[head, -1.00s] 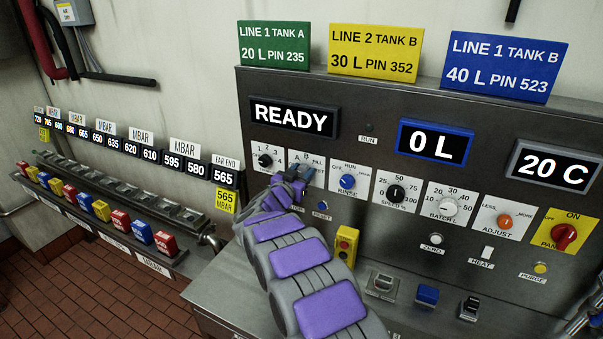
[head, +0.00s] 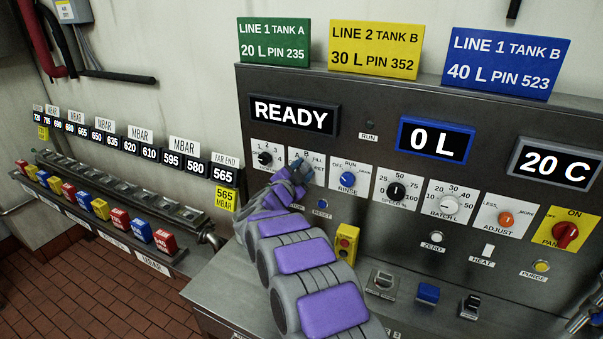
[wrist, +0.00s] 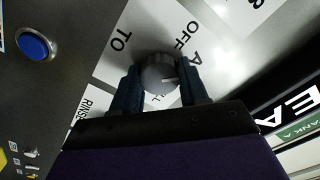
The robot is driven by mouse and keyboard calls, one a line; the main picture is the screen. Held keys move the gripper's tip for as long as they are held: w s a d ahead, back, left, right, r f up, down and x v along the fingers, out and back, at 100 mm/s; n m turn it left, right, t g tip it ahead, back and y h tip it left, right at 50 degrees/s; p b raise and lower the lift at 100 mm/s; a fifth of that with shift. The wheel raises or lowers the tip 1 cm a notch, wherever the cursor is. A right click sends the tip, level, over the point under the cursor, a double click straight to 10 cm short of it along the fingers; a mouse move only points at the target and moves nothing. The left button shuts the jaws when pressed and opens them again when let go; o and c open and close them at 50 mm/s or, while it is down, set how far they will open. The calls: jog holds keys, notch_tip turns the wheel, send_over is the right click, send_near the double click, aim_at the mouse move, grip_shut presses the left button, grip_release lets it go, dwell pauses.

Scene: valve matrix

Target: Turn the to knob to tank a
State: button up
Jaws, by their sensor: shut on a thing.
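The TO knob (wrist: 160,73) is a round grey knob on a white label plate (wrist: 120,38) marked TO, OFF and A in the wrist view. My gripper (wrist: 160,92) has one dark finger on each side of the knob and is shut on it. A pale line on the knob's face points to the right in the wrist view, near the OFF and A lettering. In the head view my gripper (head: 299,180) is at the plate, left of the blue RINSE knob (head: 347,179), and hides most of the TO knob.
The black knob marked 1, 2, 3 (head: 265,159) is just left of my gripper. The blue RESET button (head: 323,204) and a yellow box (head: 346,242) are below. A READY display (head: 293,115) and a green sign (head: 274,42) are above.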

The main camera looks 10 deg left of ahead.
jog(key=shift+f, duration=0.1)
dwell(0.4)
jog(key=o, duration=0.9)
jog(key=shift+s, duration=0.25)
jog(key=shift+o, duration=0.8)
jog(key=shift+w, duration=0.15)
jog(key=p+v, duration=0.2)
jog(key=v, duration=1.5)
jog(key=shift+a, duration=0.15)
